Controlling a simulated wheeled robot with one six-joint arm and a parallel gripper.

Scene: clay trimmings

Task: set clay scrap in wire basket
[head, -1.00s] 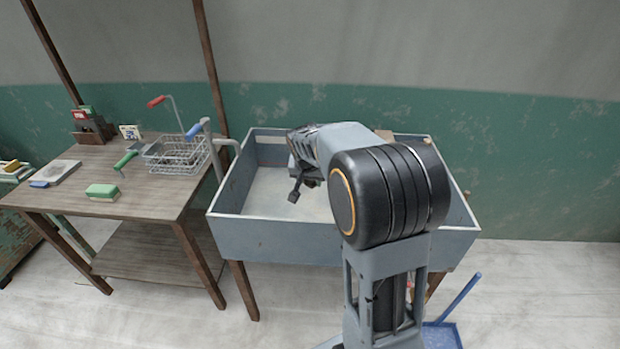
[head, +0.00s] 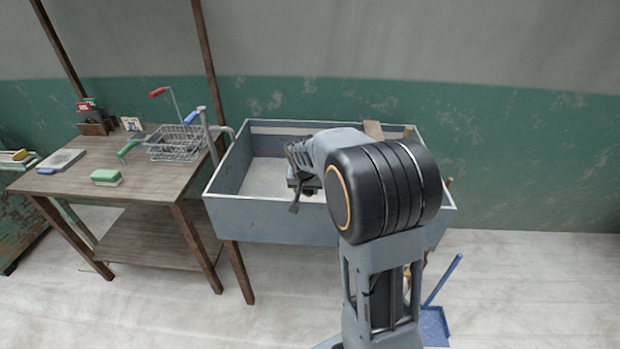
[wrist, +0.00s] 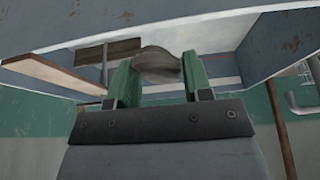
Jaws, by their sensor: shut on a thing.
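The clay scrap (wrist: 160,66) is a grey-brown rounded lump in the wrist view. My gripper (wrist: 160,78) is shut on it, with one green finger at each side. In the head view my gripper (head: 297,190) is over the grey trough, partly hidden by my own arm, and I cannot make out the scrap there. The wire basket (head: 176,146) stands on the wooden table at the left, towards its right back corner, apart from my gripper.
The grey trough (head: 268,223) stands right of the wooden table (head: 150,183). Wooden boards (wrist: 55,74) show in the wrist view. Tools with red, green and blue handles surround the basket. A green-topped block (head: 106,177) lies near the table's front. A blue dustpan (head: 434,325) lies on the floor.

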